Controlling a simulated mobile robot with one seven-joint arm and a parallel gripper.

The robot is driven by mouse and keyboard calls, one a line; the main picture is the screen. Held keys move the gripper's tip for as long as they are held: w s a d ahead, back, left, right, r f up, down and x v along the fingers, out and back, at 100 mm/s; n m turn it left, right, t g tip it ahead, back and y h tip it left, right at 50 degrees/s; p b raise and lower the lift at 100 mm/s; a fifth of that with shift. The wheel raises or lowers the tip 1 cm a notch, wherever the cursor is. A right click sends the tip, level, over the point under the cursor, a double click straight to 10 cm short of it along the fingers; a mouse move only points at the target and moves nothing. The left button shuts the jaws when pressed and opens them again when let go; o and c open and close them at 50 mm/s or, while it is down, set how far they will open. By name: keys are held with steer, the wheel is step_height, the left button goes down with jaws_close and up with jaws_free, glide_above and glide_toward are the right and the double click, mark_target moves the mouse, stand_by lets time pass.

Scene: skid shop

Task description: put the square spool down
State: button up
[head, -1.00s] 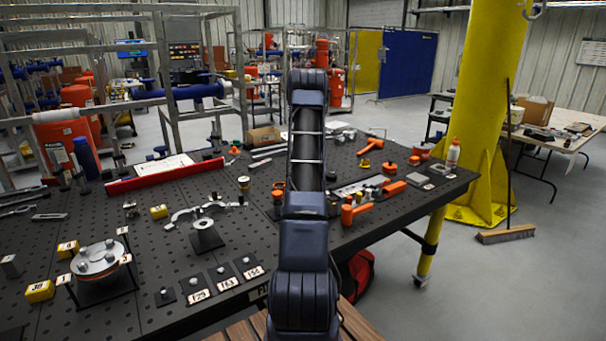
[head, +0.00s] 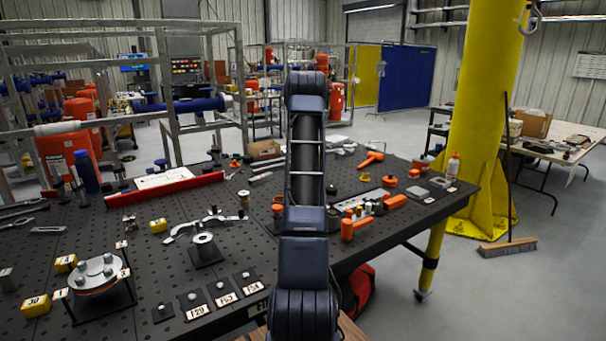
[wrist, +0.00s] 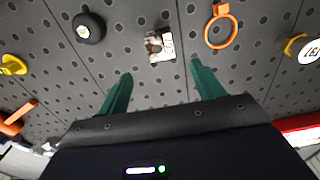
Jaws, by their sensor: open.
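My gripper (wrist: 160,84) shows in the wrist view as two teal fingers, spread apart with nothing between them. A small blocky metallic and brown piece with a white label (wrist: 159,45) stands on the black perforated table just beyond the fingertips, roughly centred between them and apart from both. It may be the square spool, but it is too small to tell. In the head view my own arm hides the gripper and the part of the table behind it, and I cannot pick out the spool there.
Near the piece are a black round knob (wrist: 89,27), an orange ring (wrist: 221,27) and a yellow labelled item (wrist: 297,46). A red bar (head: 165,188) lies along the table (head: 100,235). Orange tools (head: 352,226) lie at right. A yellow column (head: 480,120) stands beyond.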

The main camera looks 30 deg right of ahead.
steer(key=s+a+r+t, duration=0.1)
steer(key=s+a+r, duration=0.4)
steer(key=a+r, duration=0.3)
steer(key=s+a+r, duration=0.5)
steer(key=a, duration=0.6)
steer(key=s+a+r+t, duration=0.1)
steer(key=s+a+r, duration=0.4)
steer(key=a+r, duration=0.3)
steer(key=s+a+t, duration=0.1)
steer(key=s+a, duration=1.1)
steer(key=s, duration=0.2)
steer(key=s+a+f, duration=0.2)
steer(key=s+a, duration=0.1)
steer(key=s, duration=0.5)
steer(key=s+a+f+t, duration=0.1)
steer(key=s+a+f, duration=0.2)
steer(key=s, duration=0.5)
steer(key=shift+a+f+t, duration=0.2)
steer(key=shift+a+t, duration=0.1)
steer(key=shift+a, duration=0.05)
